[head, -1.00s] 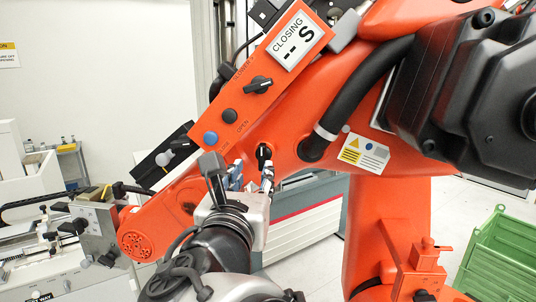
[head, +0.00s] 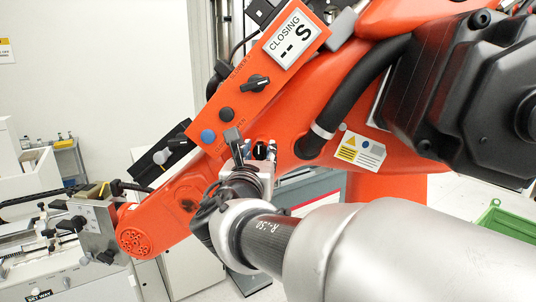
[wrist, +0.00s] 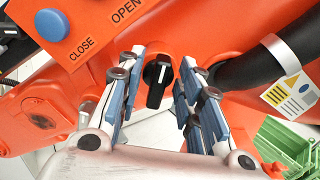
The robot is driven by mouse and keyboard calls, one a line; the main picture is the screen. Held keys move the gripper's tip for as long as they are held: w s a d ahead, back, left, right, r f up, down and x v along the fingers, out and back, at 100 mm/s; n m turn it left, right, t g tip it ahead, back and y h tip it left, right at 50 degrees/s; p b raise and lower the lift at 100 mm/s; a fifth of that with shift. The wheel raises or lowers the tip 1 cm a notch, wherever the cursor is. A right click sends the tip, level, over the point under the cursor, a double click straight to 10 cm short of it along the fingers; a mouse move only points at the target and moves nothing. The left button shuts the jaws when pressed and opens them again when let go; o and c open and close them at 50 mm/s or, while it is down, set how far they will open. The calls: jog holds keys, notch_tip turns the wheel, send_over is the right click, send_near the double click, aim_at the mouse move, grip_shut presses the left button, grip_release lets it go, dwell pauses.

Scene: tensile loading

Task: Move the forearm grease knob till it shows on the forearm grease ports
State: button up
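A black knob (wrist: 157,82) with a white mark sits on the side of the orange forearm (wrist: 215,40); its bar runs nearly upright in the wrist view. In the head view this knob (head: 261,151) is partly hidden by my gripper (head: 259,156). In the wrist view my gripper (wrist: 158,78) is open, with its blue-padded fingers on either side of the knob and gaps on both sides. No labels for the grease ports are readable around it. Another black knob (head: 256,83) with a white pointer is on the sloping orange panel.
The panel carries a blue CLOSE button (wrist: 51,25), a black button (head: 227,114) and a display (head: 292,40) reading "CLOSING -- S". A thick black hose (wrist: 265,65) runs right of the knob. A green crate (head: 500,222) stands at lower right.

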grip_shut()
jog(key=shift+f+b, duration=0.1)
jog(key=shift+b, duration=0.35)
jog(key=m+b, duration=0.1)
jog(key=b, duration=0.1)
jog(key=m+b, duration=0.2)
jog(key=shift+d+f, duration=0.15)
jog(key=shift+f, duration=0.05)
jog(key=m+b, duration=0.4)
jog(key=b, duration=0.2)
jog(key=shift+d+f+b, duration=0.1)
jog(key=shift+d+b, duration=0.05)
jog(key=shift+b, duration=0.15)
jog(key=m+b, duration=0.5)
jog(key=shift+d+b, duration=0.15)
jog(key=shift+b, duration=0.25)
jog(key=shift+m+b, duration=0.85)
jog(key=shift+m, duration=0.25)
